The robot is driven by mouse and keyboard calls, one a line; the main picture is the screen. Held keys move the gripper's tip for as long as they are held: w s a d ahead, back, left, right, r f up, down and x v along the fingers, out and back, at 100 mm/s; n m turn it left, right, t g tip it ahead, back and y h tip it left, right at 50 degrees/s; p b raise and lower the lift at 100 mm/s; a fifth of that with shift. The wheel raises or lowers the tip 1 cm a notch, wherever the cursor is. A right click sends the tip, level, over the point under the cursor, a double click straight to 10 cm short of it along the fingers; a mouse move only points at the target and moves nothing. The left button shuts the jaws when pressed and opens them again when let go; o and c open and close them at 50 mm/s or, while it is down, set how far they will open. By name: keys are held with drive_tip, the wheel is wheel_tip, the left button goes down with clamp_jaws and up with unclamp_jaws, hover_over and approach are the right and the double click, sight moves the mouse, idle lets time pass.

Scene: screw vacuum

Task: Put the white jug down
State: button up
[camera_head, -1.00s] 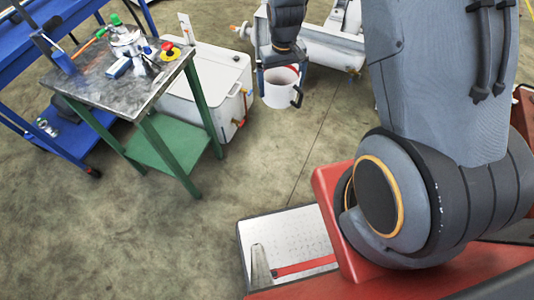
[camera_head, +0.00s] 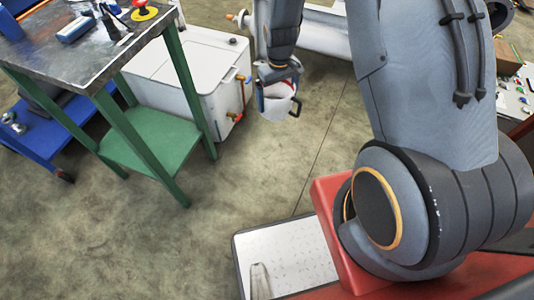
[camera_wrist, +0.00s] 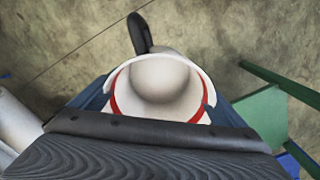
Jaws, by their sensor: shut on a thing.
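The white jug (camera_head: 275,104) has a dark handle on its right side. It hangs in my gripper (camera_head: 278,85) above the concrete floor in the head view. In the wrist view the jug (camera_wrist: 165,82) opens toward the camera, with a red band inside its rim and its dark handle at the top. My gripper (camera_wrist: 162,108) is shut on the jug, with blue fingers at its two sides. The jug's underside is hidden in the wrist view.
A metal-topped table (camera_head: 85,60) with green legs and a green lower shelf (camera_head: 155,142) stands at the left. A white chest (camera_head: 190,70) with taps stands between it and my gripper. The floor (camera_head: 250,185) below the jug is clear.

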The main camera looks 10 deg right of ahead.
drive_tip(key=w+f+n+b, duration=0.1)
drive_tip(key=w+f+b, duration=0.2)
drive_tip(key=f+b, duration=0.7)
drive_tip(key=w+f+n+b, duration=0.1)
drive_tip(key=w+f+b, duration=0.2)
drive_tip(key=f+b, duration=0.8)
drive_tip(key=w+f+n+b, duration=0.1)
drive_tip(key=w+f+b, duration=0.3)
drive_tip(key=f+b, duration=0.7)
wheel_tip(320, 180, down, 11)
drive_tip(key=shift+f, duration=0.2)
drive_tip(key=shift+f, duration=0.1)
drive_tip(key=o, duration=0.8)
wheel_tip(320, 180, up, 12)
drive_tip(key=p, duration=0.6)
